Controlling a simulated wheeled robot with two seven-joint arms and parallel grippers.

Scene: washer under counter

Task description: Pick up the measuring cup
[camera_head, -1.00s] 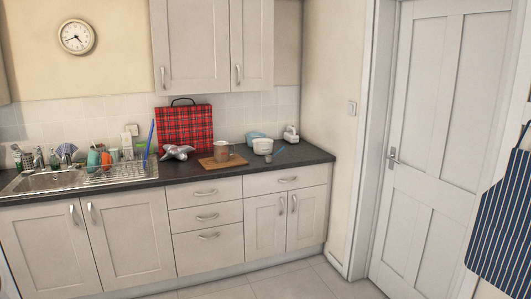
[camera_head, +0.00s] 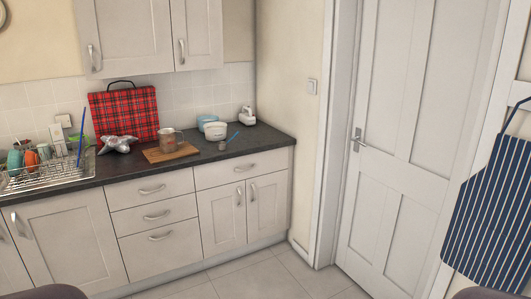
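A small grey cup (camera_head: 222,146) with a thin blue handle (camera_head: 233,136) is on the dark counter, just right of a wooden board. It looks like a measuring cup but is too small to be sure. A brownish, see-through jug (camera_head: 168,142) with a side handle stands upright on the wooden board (camera_head: 185,152); it could also be a measuring cup. Neither of my grippers is in view. Only dark rounded parts, probably mine, show at the bottom left and bottom right edges.
White and blue bowls (camera_head: 215,130) and a white appliance (camera_head: 246,116) stand behind the grey cup. A silver object (camera_head: 118,143) and red tartan bag (camera_head: 125,113) are left of the board. A dish rack (camera_head: 50,172) is further left. The floor (camera_head: 260,275) before the cabinets is clear.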

